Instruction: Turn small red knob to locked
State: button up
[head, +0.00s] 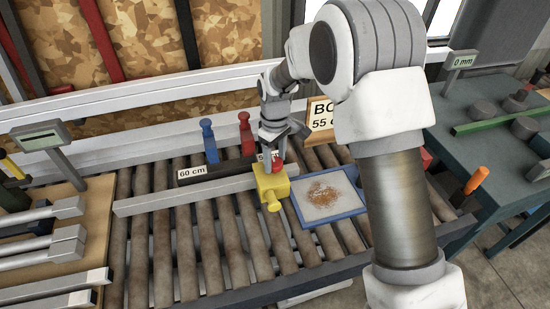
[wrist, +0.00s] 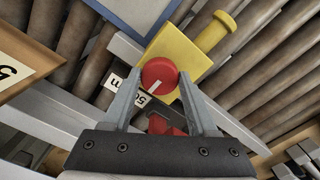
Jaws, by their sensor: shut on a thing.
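The small red knob (wrist: 158,74) is round, with a white line that points down and left in the wrist view. It sits on a yellow block (wrist: 183,55) that has a yellow handle sticking out. In the head view the yellow block (head: 272,184) stands on a grey rail, and the red knob (head: 277,167) shows only partly under my gripper (head: 271,157). In the wrist view my gripper (wrist: 158,82) has one finger on each side of the knob and is shut on it. I cannot read any locked mark.
A blue-edged tray (head: 303,214) lies on the rollers to the right. The front rollers (head: 165,245) are clear.

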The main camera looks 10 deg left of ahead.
jog(key=shift+c, duration=0.8)
jog(key=shift+m, duration=0.4)
jog(key=m, duration=0.3)
jog(key=shift+m, duration=0.4)
jog(key=m, duration=0.4)
jog(key=shift+b, duration=0.3)
jog(key=m, duration=0.5)
jog(key=shift+a, duration=0.1)
jog(key=shift+m+p, duration=0.4)
jog(key=shift+m, duration=1.8)
jog(key=o, duration=1.4)
